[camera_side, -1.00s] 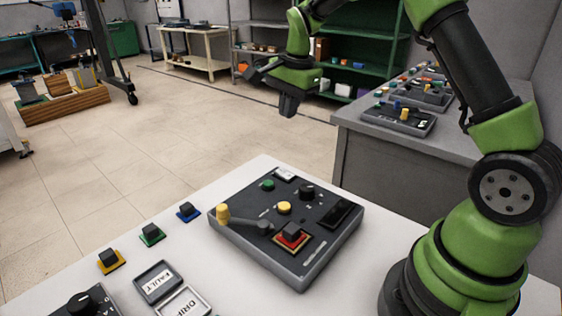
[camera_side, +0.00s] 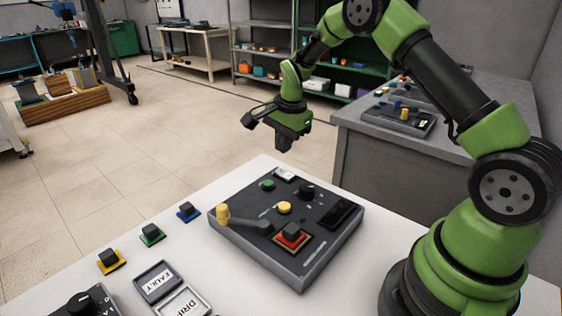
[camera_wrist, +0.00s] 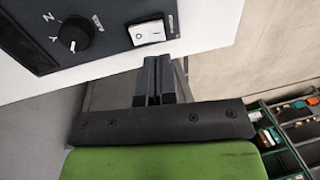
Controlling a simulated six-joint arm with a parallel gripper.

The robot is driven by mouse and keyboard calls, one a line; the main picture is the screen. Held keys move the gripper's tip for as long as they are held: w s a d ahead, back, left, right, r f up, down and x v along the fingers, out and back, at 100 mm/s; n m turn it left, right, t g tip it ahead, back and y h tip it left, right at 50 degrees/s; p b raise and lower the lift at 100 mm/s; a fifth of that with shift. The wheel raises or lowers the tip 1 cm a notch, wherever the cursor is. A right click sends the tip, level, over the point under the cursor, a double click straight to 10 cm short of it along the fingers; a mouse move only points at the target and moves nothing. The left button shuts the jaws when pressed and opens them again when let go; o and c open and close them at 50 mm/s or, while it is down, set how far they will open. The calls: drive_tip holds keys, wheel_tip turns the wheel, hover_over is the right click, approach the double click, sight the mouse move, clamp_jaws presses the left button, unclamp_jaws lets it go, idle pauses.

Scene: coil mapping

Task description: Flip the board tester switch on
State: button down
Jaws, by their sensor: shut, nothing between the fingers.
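The board tester (camera_side: 318,271) is a dark grey box on the white table. Its white rocker switch (camera_side: 284,174) sits at its far corner. In the wrist view the switch (camera_wrist: 148,33) is in a black frame, just above and left of my fingertips in the picture; I cannot tell which way it is set. My gripper (camera_side: 284,147) is shut and empty, held in the air above and beyond the tester's far edge, apart from the switch. In the wrist view the two dark fingers (camera_wrist: 160,62) lie close together.
The tester also carries a black rotary knob (camera_side: 306,192), a green button (camera_side: 268,185), a yellow button (camera_side: 284,207), a yellow-tipped lever (camera_side: 223,214) and a black control on a red square (camera_side: 292,233). Small coloured-base pieces (camera_side: 151,234) and label trays (camera_side: 158,282) lie to the left.

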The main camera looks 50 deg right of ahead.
sight(284, 172)
drive_tip(key=f, duration=0.3)
drive_tip(key=w+f, duration=0.1)
drive_tip(key=f, duration=0.1)
drive_tip(key=shift+f, duration=0.3)
drive_tip(key=shift+f, duration=0.25)
drive_tip(key=shift+s+r, duration=0.3)
drive_tip(key=shift+s, duration=0.4)
drive_tip(key=shift+r, duration=0.1)
